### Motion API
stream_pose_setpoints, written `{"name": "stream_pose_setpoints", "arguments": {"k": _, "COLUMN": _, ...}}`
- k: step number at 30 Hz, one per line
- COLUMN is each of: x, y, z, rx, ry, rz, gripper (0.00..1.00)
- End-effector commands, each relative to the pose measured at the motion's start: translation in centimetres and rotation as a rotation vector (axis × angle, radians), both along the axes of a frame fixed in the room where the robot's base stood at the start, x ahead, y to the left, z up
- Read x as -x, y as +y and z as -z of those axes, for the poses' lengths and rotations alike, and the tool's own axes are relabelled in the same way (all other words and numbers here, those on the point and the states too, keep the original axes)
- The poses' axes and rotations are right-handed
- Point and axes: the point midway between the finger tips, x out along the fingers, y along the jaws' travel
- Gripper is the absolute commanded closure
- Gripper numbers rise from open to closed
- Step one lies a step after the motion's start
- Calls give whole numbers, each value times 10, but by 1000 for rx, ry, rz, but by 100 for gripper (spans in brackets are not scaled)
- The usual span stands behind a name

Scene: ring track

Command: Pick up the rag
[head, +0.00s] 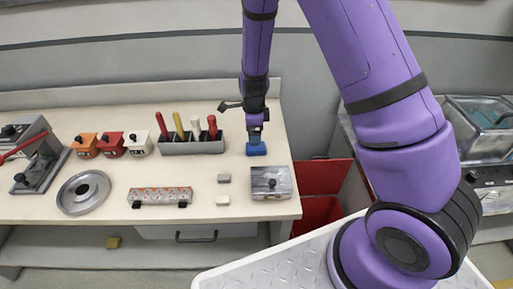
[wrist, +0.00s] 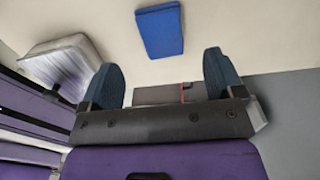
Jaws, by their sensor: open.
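My gripper (head: 255,130) points down just over or behind the pad in the head view. In the wrist view my gripper (wrist: 162,75) is open, with its two dark blue fingers wide apart and the pad clear of both. The exact height gap cannot be told.
A grey holder (head: 192,147) with several coloured handles stands left of my gripper. A silver metal box (head: 271,183) sits in front of the pad. Two small blocks (head: 223,189) lie left of the box. A red bin (head: 322,178) stands beyond the table's right edge.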

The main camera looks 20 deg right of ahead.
Motion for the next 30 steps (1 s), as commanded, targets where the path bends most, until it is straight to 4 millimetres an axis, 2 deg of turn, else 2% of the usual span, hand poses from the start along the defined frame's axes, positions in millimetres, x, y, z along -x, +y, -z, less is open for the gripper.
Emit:
{"name": "stream_pose_setpoints", "arguments": {"k": 3, "x": 0, "y": 0, "z": 14, "rx": 0, "ry": 1, "rz": 0, "gripper": 13}}
{"name": "stream_pose_setpoints", "arguments": {"k": 10, "x": 0, "y": -2, "z": 29, "rx": 1, "ry": 1, "rz": 0, "gripper": 13}}
{"name": "stream_pose_setpoints", "arguments": {"k": 18, "x": 0, "y": -7, "z": 64, "rx": 0, "ry": 1, "rz": -1, "gripper": 13}}
{"name": "stream_pose_setpoints", "arguments": {"k": 22, "x": 0, "y": -6, "z": 72, "rx": 0, "ry": 1, "rz": -2, "gripper": 13}}
{"name": "stream_pose_setpoints", "arguments": {"k": 29, "x": 0, "y": -6, "z": 72, "rx": -1, "ry": 0, "rz": -2, "gripper": 13}}
{"name": "stream_pose_setpoints", "arguments": {"k": 30, "x": 0, "y": -6, "z": 72, "rx": -1, "ry": 0, "rz": -2, "gripper": 20}}
